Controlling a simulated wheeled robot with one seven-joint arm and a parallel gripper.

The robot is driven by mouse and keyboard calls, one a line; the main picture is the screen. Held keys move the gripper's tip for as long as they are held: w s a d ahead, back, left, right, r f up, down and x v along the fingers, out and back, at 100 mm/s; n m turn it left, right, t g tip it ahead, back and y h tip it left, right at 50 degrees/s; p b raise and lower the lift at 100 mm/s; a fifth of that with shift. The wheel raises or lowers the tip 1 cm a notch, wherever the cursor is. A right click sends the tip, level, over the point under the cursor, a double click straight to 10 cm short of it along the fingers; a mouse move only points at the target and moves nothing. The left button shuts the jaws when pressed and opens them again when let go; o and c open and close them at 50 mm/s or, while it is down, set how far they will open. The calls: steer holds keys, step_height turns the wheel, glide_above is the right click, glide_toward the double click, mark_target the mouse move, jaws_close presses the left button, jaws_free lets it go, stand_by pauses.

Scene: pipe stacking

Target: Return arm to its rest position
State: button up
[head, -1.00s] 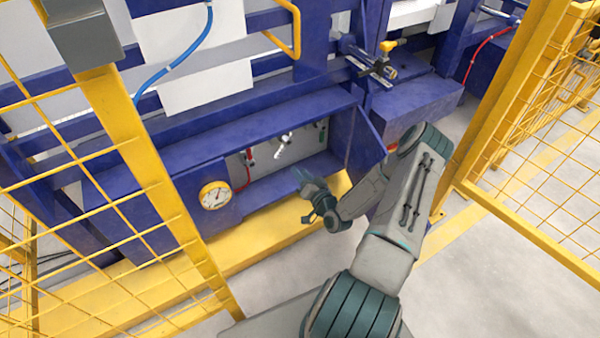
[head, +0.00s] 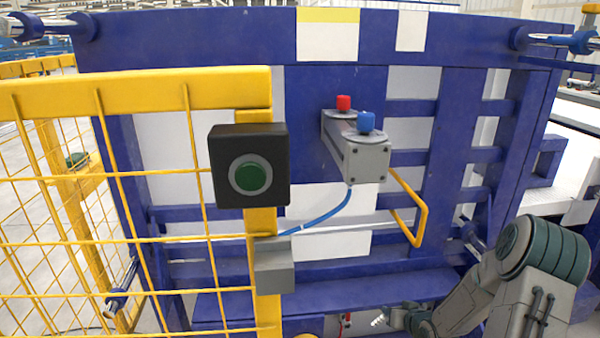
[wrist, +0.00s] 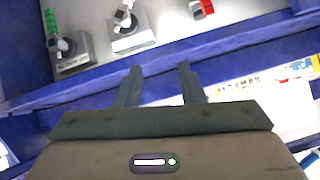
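My arm (head: 535,280) is bent at the lower right of the head view, in front of the blue machine. My gripper (head: 388,318) is small and low in the head view, partly cut off by the bottom edge. In the wrist view my gripper (wrist: 158,75) has its two fingers apart with nothing between them. The fingers are in front of the edge of a blue shelf, below a pale panel with valves.
The blue machine frame (head: 340,85) fills the back. A yellow mesh fence (head: 150,85) stands at left, carrying a black box with a green button (head: 250,176). A grey control box (head: 357,150) has red and blue buttons. Valves (wrist: 130,28) sit on the pale panel.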

steer(key=s+a+r+g+h+p, duration=0.1)
steer(key=s+r+p, duration=0.25)
steer(key=r, duration=0.65)
steer(key=s+a+r+g+h+p, duration=0.1)
steer(key=s+a+r+g+p, duration=0.2)
steer(key=r, duration=0.6)
steer(key=s+r+h+p, duration=0.25)
steer(key=r+p, duration=0.25)
steer(key=r, duration=0.5)
steer(key=s+a+r+g+y+p, duration=0.1)
steer(key=s+a+r+p, duration=0.3)
steer(key=s+r, duration=0.5)
steer(key=s+a+r+g+y+p, duration=0.1)
steer(key=s+a+r+p, duration=0.4)
steer(key=s+r, duration=0.5)
steer(key=shift+s+r+g, duration=0.15)
steer(key=shift+s+g, duration=0.6)
steer(key=shift+g, duration=0.05)
